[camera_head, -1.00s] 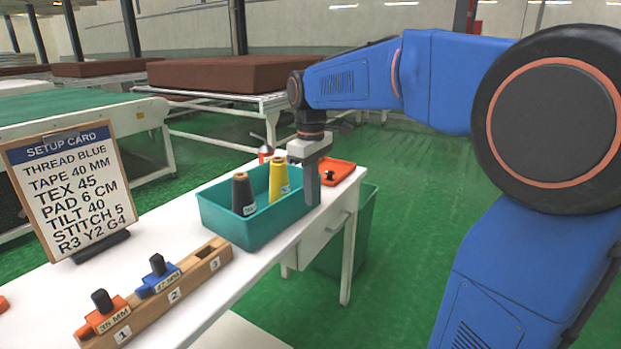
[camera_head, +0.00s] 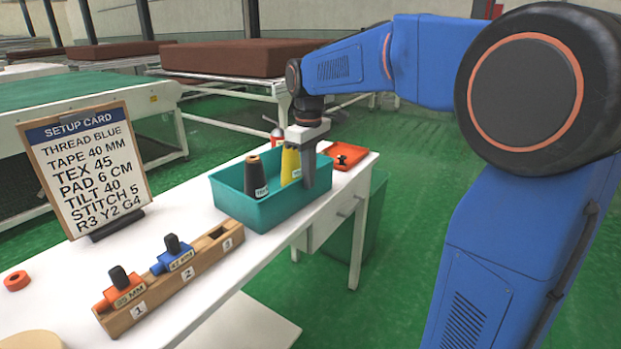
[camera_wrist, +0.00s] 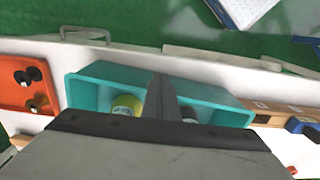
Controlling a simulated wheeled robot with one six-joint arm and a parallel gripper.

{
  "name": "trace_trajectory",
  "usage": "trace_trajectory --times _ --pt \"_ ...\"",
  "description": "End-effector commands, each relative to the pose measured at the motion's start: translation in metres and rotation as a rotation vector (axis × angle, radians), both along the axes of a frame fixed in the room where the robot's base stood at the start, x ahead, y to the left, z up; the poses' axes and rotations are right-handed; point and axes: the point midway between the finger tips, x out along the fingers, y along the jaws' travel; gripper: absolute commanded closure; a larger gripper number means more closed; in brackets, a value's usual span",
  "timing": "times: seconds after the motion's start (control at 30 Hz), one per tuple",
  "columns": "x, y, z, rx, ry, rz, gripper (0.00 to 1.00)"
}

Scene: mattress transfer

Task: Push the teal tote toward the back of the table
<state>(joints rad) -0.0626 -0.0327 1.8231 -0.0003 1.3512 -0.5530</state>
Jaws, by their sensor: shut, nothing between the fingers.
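The teal tote (camera_head: 262,213) stands on the white table, near its front edge, in the head view. It holds a dark thread cone (camera_head: 255,178) and a yellow thread cone (camera_head: 290,165). My gripper (camera_head: 309,187) is shut and empty, pointing down at the tote's right part, with its fingers overlapping the near rim. I cannot tell whether they touch the wall. In the wrist view the tote (camera_wrist: 85,98) lies under my gripper (camera_wrist: 162,82), whose fingers hide part of its inside and the dark cone.
A wooden rack (camera_head: 205,263) with orange and blue blocks is left of the tote. A setup card (camera_head: 90,165) stands behind the rack. An orange tray (camera_head: 345,157) lies just right of the tote. The white table (camera_head: 190,215) has bare room behind the tote, at its left.

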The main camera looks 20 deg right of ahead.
Motion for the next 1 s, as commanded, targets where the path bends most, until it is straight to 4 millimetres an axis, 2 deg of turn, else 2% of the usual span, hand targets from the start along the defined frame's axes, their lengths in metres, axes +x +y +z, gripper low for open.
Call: trace_trajectory --times 0.7,0.83,1.0 --pt "0.109 0.078 -0.001 0.001 0.001 0.003 1.0" --pt "0.124 0.088 0.0 0.001 0.001 0.001 1.0" --pt "0.133 0.095 0.0 0.0 0.0 0.001 1.0"
